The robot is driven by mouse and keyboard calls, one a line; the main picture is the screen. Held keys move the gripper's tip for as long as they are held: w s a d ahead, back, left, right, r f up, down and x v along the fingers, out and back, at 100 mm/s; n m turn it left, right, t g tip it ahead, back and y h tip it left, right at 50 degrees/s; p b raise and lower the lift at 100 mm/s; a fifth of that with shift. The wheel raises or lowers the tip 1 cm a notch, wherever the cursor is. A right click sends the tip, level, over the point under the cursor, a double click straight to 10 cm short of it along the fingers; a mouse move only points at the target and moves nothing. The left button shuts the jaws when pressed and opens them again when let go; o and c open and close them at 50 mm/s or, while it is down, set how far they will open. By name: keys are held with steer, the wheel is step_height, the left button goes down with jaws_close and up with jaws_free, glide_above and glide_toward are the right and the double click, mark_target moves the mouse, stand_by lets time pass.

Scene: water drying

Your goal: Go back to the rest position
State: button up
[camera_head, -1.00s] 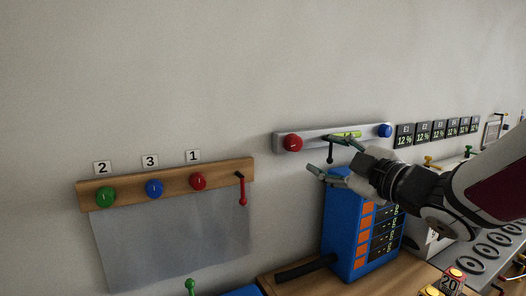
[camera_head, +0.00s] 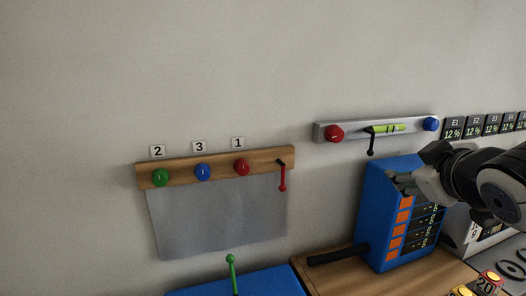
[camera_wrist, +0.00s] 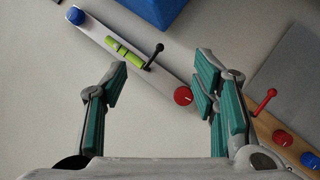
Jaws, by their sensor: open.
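My gripper (camera_wrist: 162,95) is open and empty in the wrist view, its green-padded fingers wide apart. In the head view my gripper (camera_head: 400,183) is at the right, in front of the blue box (camera_head: 378,205), and its fingertips are partly hard to make out. The grey wall rail (camera_head: 355,133) carries a red knob (camera_head: 334,134), a green level vial (camera_head: 388,128), a black lever (camera_head: 371,145) and a blue knob (camera_head: 431,124). In the wrist view the rail (camera_wrist: 158,84) lies beyond the fingers.
A wooden wall rail (camera_head: 222,164) with green, blue and red knobs and a red lever (camera_head: 282,178) is at the left, with a grey sheet below. A wooden table (camera_head: 345,284) and small 12 % displays (camera_head: 453,130) are at the right. The upper wall is bare.

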steer(key=s+a+f+m+g+p, duration=0.1)
steer(key=s+a+m+g, duration=0.1)
steer(key=s, duration=0.6)
steer(key=s+a+f+m+g+y+p, duration=0.1)
steer(key=s+a+f+m+g, duration=0.1)
steer(key=s, duration=0.6)
steer(key=s+a+f+m+g+y+p, duration=0.1)
steer(key=s+a+f+m+g+p, duration=0.1)
steer(key=s+a+g, duration=0.2)
steer(key=s+g, duration=0.1)
steer(key=s, duration=0.2)
steer(key=shift+s+a+f, duration=0.2)
steer(key=shift+s+a, duration=0.1)
steer(key=shift+s, duration=0.1)
